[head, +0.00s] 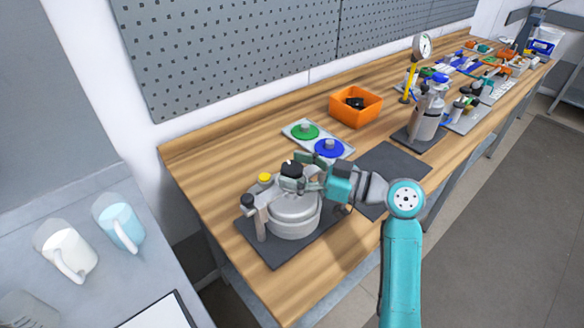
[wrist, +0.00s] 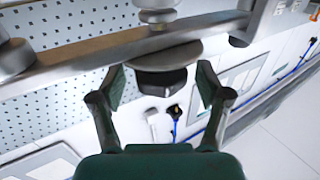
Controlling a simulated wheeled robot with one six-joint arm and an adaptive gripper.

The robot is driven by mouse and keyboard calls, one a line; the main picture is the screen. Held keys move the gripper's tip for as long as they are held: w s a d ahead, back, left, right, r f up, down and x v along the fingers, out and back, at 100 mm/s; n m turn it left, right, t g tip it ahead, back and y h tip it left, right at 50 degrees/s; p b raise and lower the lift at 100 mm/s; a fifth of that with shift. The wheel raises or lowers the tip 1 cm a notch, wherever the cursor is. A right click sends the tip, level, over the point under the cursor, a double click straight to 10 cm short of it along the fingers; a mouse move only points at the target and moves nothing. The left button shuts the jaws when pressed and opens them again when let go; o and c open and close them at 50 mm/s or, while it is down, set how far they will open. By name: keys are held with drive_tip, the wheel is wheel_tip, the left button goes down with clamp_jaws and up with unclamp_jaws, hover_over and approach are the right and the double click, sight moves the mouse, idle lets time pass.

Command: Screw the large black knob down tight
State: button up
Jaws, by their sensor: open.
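The large black knob (head: 291,168) sits on top of the grey drum agitator (head: 292,215) in the head view. In the wrist view the dark knob (wrist: 161,82) shows between my fingertips, below a round grey disc. My gripper (head: 307,170) reaches in from the right at knob height. In the wrist view my gripper (wrist: 161,76) is open, with one finger on each side of the knob and a visible gap on both sides. I cannot tell how far the knob sits beyond the fingertips.
A smaller black knob (head: 247,200) and a yellow knob (head: 264,178) stand at the agitator's left. A plate with green (head: 304,131) and blue (head: 328,148) discs lies behind. An orange bin (head: 355,107) and a bottle-like vessel (head: 428,116) stand farther back. The dark mat (head: 393,160) is partly clear.

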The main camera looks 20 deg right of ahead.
drive_tip(key=shift+w+a, duration=0.3)
drive_tip(key=c, duration=1.2)
